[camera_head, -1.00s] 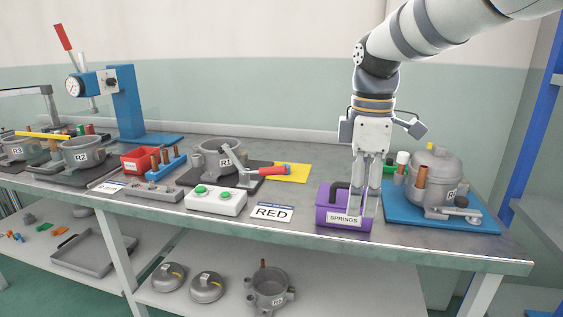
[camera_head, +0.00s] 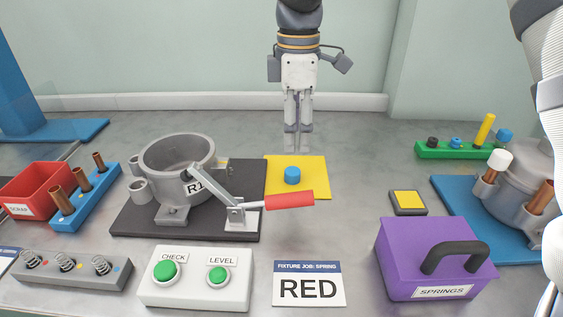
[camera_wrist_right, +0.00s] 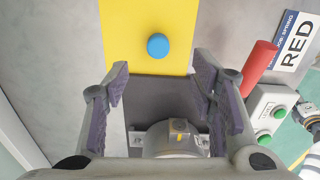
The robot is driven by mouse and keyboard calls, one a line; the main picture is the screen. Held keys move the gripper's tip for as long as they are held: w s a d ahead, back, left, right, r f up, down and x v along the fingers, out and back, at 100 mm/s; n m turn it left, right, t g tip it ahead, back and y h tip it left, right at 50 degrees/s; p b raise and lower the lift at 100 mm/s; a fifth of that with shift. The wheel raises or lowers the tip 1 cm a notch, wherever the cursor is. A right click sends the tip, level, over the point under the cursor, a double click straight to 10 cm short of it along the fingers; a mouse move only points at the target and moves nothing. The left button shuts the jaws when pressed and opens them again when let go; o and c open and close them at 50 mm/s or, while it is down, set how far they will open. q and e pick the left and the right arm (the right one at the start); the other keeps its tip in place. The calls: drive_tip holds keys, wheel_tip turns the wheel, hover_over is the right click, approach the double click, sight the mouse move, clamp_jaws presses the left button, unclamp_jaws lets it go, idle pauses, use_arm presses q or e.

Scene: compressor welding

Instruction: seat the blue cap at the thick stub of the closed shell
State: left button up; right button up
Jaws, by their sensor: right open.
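A small round blue cap (camera_head: 292,175) sits on the yellow mat (camera_head: 312,188); it also shows in the right wrist view (camera_wrist_right: 158,46). My right gripper (camera_head: 297,142) is open and empty, pointing down just behind the yellow mat in the head view. In the wrist view its fingers stand wide apart (camera_wrist_right: 165,95), with the cap beyond the fingertips. The closed shell (camera_head: 527,178) stands on a blue plate (camera_head: 450,190) at the right, partly cut off and covered by my arm. It has copper stubs and one white-topped stub. My left gripper is not in view.
An open shell (camera_head: 165,155) with a red-handled clamp (camera_head: 288,200) stands left of the mat. A green rack (camera_head: 450,152) holds small parts, with another blue piece (camera_head: 503,135) near its end. A purple springs box (camera_head: 405,265) stands front right. Bench between mat and rack is bare.

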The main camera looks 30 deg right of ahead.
sight(292, 170)
wheel_tip(292, 170, down, 9)
drive_tip(key=shift+w+a+f, duration=0.1)
drive_tip(key=shift+w, duration=0.05)
drive_tip(key=c, duration=0.9)
